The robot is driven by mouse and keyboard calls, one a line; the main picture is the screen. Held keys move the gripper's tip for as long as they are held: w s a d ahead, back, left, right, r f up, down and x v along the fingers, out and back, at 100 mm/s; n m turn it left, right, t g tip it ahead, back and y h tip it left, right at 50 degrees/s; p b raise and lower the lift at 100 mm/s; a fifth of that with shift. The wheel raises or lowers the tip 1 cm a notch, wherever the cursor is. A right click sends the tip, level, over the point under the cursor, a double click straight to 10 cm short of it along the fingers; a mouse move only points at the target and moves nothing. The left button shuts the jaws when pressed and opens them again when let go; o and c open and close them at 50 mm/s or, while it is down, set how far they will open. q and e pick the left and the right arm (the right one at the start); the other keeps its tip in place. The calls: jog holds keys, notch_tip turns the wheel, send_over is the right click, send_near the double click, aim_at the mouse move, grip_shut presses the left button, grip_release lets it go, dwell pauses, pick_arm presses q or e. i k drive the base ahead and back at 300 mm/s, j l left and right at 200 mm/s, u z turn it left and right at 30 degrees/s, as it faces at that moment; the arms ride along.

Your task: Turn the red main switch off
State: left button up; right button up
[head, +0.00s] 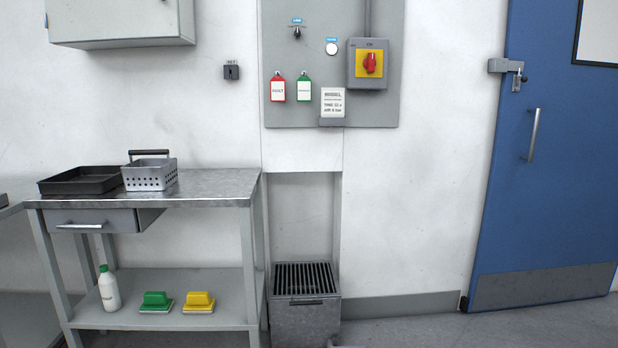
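The red main switch (370,63) is a red rotary handle on a yellow plate (361,70), set in a grey box (354,84). The box is at the right side of a grey wall panel (300,115) in the head view. The handle appears to stand upright, towards lettering at the top of the box that seems to read "ON". Neither of my grippers shows in the head view.
The panel also carries a small black switch (297,33), a white button (331,48), a red tag (278,89) and a green tag (304,88). A steel table (215,188) stands left; a grated bin (305,315) is below the panel. A blue door (560,160) is right.

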aim_at(370, 62)
jog(key=i+l+u, duration=0.2)
jog(key=i, duration=0.25)
jog(key=i+l+u, duration=0.15)
jog(key=i, duration=0.3)
jog(key=i+l+u, duration=0.2)
jog(key=i+l, duration=0.15)
jog(key=i+l+u, duration=0.15)
jog(key=l, duration=0.2)
jog(key=i+l+u, duration=0.1)
jog(key=l, duration=0.3)
jog(key=i+l+u, duration=0.15)
jog(key=l, duration=0.2)
